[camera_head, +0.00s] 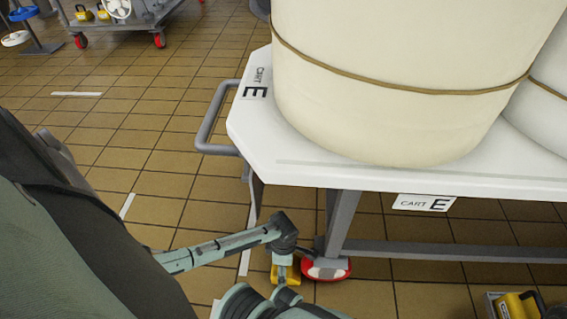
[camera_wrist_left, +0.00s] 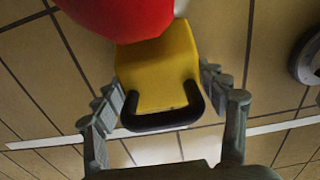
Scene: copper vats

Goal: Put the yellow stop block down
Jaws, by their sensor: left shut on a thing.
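My left gripper (camera_head: 284,262) reaches down to the floor beside a red cart wheel (camera_head: 326,269). It is shut on the yellow stop block (camera_head: 286,275), which is low, at or close to the floor. In the left wrist view the yellow stop block (camera_wrist_left: 158,68) has a black handle (camera_wrist_left: 162,121) and sits between my two fingers. The red wheel (camera_wrist_left: 118,12) is right against or just beyond its far end; I cannot tell whether they touch. My right gripper is not in view.
The white cart E (camera_head: 300,162) carries large cream vats (camera_head: 400,100) above the wheel. Its grey push handle (camera_head: 212,125) sticks out left. Another yellow block (camera_head: 515,305) is at the lower right. A wheeled trolley (camera_head: 120,22) stands far back. The tiled floor left of the cart is clear.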

